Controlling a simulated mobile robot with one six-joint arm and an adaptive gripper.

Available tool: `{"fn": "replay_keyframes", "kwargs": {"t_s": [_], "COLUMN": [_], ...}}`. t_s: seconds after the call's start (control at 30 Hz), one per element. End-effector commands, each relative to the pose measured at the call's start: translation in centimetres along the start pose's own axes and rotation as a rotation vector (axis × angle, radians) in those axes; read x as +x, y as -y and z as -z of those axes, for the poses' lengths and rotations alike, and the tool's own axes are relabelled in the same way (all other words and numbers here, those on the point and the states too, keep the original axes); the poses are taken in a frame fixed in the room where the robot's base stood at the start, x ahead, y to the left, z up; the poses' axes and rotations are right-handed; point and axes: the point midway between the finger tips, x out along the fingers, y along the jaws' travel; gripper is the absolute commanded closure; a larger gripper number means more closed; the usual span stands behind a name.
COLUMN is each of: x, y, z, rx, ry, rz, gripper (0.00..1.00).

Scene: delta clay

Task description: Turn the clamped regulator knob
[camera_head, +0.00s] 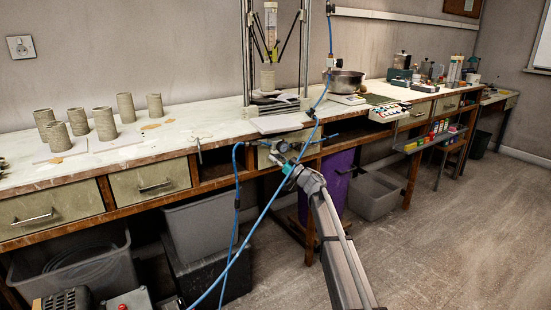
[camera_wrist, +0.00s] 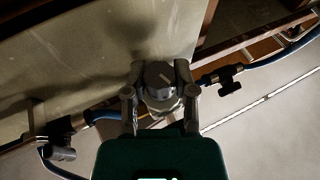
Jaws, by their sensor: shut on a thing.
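The regulator knob (camera_wrist: 158,77) is a round grey cap with a pale line across its face, in the middle of the wrist view. My gripper (camera_wrist: 160,88) has one finger on each side of the knob and is shut on it. In the head view my gripper (camera_head: 282,150) reaches the front edge of the bench, and the knob is too small and covered there to make out. Blue hose runs to both sides of the regulator, with a black valve (camera_wrist: 230,80) on the right and a dark fitting (camera_wrist: 60,138) on the left.
A blue hose (camera_head: 236,258) hangs in loops close to my arm. The workbench (camera_head: 130,155) carries several clay cylinders (camera_head: 104,123) at the left and a metal bowl (camera_head: 345,82) farther right. A purple bin (camera_head: 336,180) stands under the bench. The floor at right is open.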

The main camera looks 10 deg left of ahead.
Motion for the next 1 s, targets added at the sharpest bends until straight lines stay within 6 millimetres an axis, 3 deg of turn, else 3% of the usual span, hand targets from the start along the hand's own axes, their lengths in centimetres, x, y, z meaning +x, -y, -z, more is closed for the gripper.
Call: {"fn": "replay_keyframes", "kwargs": {"t_s": [0.53,0.57,0.7,0.73,1.0], "x": [0.1,0.11,0.09,0.08,0.04], "y": [-0.11,-0.1,-0.08,-0.07,-0.03], "z": [0.02,0.02,0.02,0.02,0.02], "rx": [0.015,0.015,0.014,0.014,0.013], "ry": [-0.002,-0.002,-0.002,-0.002,-0.001], "rz": [0.03,0.03,0.031,0.031,0.031], "gripper": [1.0,0.59,0.33,0.29,0.29]}}
